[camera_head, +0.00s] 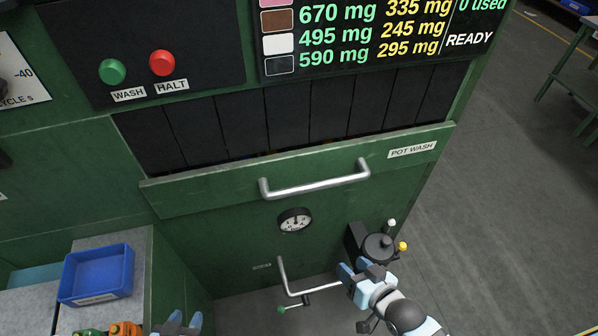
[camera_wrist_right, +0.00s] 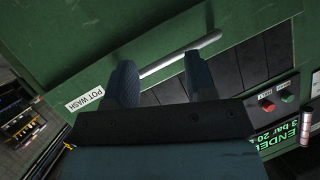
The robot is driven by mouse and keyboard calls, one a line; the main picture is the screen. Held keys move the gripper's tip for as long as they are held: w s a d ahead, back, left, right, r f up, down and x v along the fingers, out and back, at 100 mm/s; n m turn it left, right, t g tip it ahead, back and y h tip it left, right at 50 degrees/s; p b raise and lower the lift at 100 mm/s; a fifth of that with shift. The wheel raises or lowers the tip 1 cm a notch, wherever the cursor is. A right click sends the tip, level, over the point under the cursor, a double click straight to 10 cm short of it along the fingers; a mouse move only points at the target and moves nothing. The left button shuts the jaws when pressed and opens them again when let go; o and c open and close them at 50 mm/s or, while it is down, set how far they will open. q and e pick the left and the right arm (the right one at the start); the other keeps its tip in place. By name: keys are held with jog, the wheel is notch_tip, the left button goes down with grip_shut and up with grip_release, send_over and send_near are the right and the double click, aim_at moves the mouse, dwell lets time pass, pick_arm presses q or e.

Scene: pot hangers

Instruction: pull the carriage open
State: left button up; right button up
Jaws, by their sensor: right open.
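The carriage shows as a green front panel (camera_head: 225,196) labelled POT WASH, with a silver bar handle (camera_head: 318,186) across it. Dark slats stand right behind its top edge. My right gripper (camera_head: 366,272) is open and empty, below and to the right of the handle in the head view. In the right wrist view my right gripper's two fingers (camera_wrist_right: 163,82) are spread, and the handle (camera_wrist_right: 180,56) shows beyond them, running across the gap. I see no clear contact with it. My left gripper (camera_head: 185,322) shows only its tips at the bottom edge, apart and empty.
A round gauge (camera_head: 295,220) sits below the handle. A dark fitting with knobs (camera_head: 378,244) and a bent metal lever (camera_head: 290,280) are near my right gripper. A blue tray (camera_head: 97,274) stands at left. Green and red buttons (camera_head: 137,66) are above.

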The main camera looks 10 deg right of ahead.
jog(key=w+f+m+t+y+b, duration=0.1)
jog(key=w+m+t+y+b, duration=0.1)
jog(key=w+m+b, duration=0.3)
jog(key=m+t+y+b, duration=0.2)
jog(key=m+t+b, duration=0.15)
jog(key=m, duration=0.35)
send_near(321, 188)
jog(key=x, duration=0.3)
jog(key=p+x, duration=0.1)
jog(key=x, duration=0.2)
jog(key=p+x, duration=0.1)
jog(key=x, duration=0.3)
jog(key=shift+f, duration=0.3)
pick_arm(q)
notch_tip(321, 188, down, 8)
jog(key=shift+w+d, duration=0.15)
jog(key=shift+w, duration=0.25)
pick_arm(e)
jog(key=shift+w+a+r, duration=0.1)
jog(key=shift+w+a, duration=0.2)
jog(key=shift+w, duration=0.3)
grip_shut()
